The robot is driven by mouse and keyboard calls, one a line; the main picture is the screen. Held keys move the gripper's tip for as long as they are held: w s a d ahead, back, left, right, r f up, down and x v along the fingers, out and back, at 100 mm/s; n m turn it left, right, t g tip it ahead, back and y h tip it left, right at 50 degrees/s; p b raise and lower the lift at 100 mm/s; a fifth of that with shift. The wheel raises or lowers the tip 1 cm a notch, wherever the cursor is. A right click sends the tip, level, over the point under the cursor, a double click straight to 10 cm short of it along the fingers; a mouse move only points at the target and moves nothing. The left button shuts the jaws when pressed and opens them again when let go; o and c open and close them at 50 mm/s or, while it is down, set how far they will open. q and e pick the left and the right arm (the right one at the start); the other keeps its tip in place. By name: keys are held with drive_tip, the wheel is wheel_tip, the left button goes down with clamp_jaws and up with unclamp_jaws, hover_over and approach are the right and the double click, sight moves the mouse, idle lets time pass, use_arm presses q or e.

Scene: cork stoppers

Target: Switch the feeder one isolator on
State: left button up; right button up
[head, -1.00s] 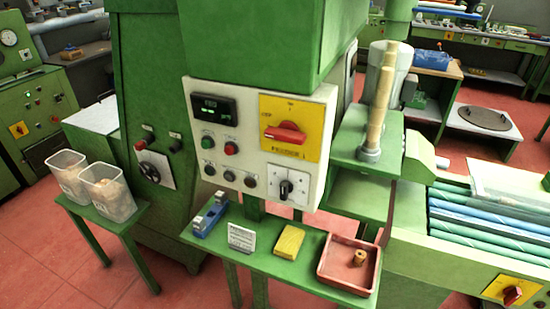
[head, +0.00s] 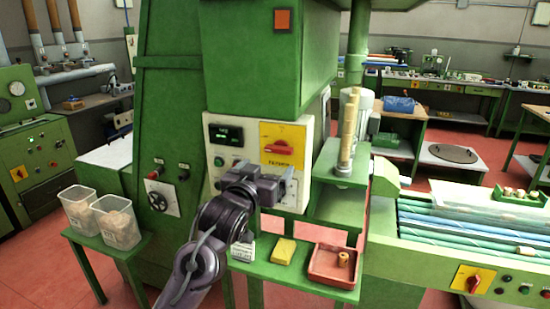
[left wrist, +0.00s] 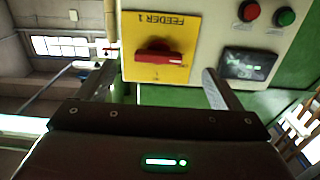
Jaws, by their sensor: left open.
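The feeder one isolator is a red rotary handle (head: 280,147) on a yellow plate (head: 297,134) on the front of the pale control panel. Its handle lies roughly level across the plate. In the left wrist view the handle (left wrist: 158,58) shows upside down, with "FEEDER 1" lettering on the plate (left wrist: 185,27). My left gripper (head: 288,184) is open, in front of the panel and below the handle in the head view. In the left wrist view the fingers (left wrist: 160,86) are spread to either side of the handle, apart from it. My right gripper is not in view.
A lit display (head: 226,135) and push buttons sit left of the plate; my arm hides some lower controls. Below, a green shelf holds a yellow block (head: 284,250) and a red tray (head: 327,277) with a cork. Clear tubs (head: 118,222) stand at left.

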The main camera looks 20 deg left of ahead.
sight(277, 151)
use_arm(q)
drive_tip(key=w+p, duration=0.1)
drive_tip(key=w, duration=0.1)
drive_tip(key=w+r+p, duration=0.1)
drive_tip(key=w, duration=0.1)
drive_tip(key=w+p, duration=0.1)
drive_tip(key=w, duration=0.1)
drive_tip(key=shift+w+d+r, duration=0.15)
drive_tip(key=shift+w+r, duration=0.05)
drive_tip(key=shift+r, duration=0.15)
drive_tip(key=shift+w+f, duration=0.1)
drive_tip(key=shift+w, duration=0.4)
drive_tip(key=c, duration=1)
